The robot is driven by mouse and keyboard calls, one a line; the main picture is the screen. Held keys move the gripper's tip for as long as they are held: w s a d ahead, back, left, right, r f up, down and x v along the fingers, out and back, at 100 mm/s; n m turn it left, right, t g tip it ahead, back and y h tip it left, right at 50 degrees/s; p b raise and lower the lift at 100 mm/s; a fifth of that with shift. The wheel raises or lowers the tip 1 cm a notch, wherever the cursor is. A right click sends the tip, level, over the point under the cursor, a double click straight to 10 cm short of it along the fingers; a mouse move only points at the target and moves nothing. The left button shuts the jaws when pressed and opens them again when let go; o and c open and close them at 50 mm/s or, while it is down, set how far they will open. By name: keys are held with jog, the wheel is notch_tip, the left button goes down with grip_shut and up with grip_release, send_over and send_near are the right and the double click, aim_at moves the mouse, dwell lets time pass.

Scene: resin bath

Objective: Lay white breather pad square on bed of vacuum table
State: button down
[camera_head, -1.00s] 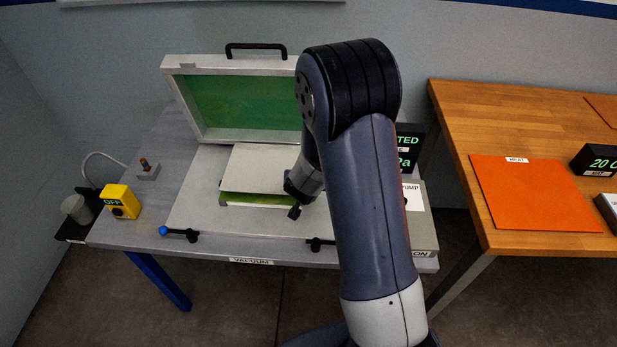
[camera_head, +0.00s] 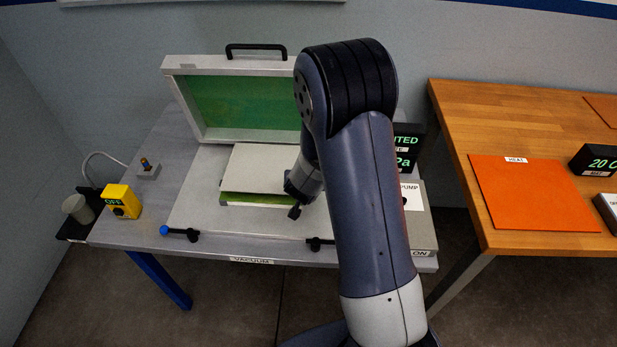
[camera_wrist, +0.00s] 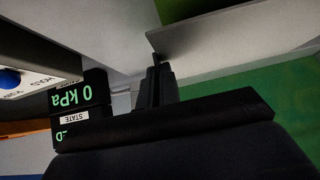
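The white breather pad (camera_head: 262,168) is over the bed of the vacuum table (camera_head: 195,215), nearly level. A green sheet and a pale front edge (camera_head: 257,199) show below its near side; I cannot tell whether the pad touches them. My gripper (camera_head: 294,210) is at the pad's right side, partly hidden by my arm. In the wrist view, the fingers (camera_wrist: 158,72) are close together on the edge of the pad (camera_wrist: 225,45). The framed lid (camera_head: 240,105) with a green inside stands open behind the bed.
A yellow box reading OFF (camera_head: 121,201) stands at left. Two clamps, one with a blue knob (camera_head: 165,230), sit along the front. A pump box (camera_head: 421,225) and a display (camera_head: 408,145) stand at right. A wooden table holds an orange mat (camera_head: 530,195).

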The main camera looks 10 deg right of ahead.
jog(key=shift+f, duration=0.1)
jog(key=shift+f+b, duration=1.75)
jog(key=shift+f, duration=0.35)
jog(key=c, duration=1.6)
grip_release()
jog(key=shift+o, duration=0.2)
notch_tip(320, 180, up, 7)
jog(key=p, duration=0.7)
jog(key=shift+f, duration=0.1)
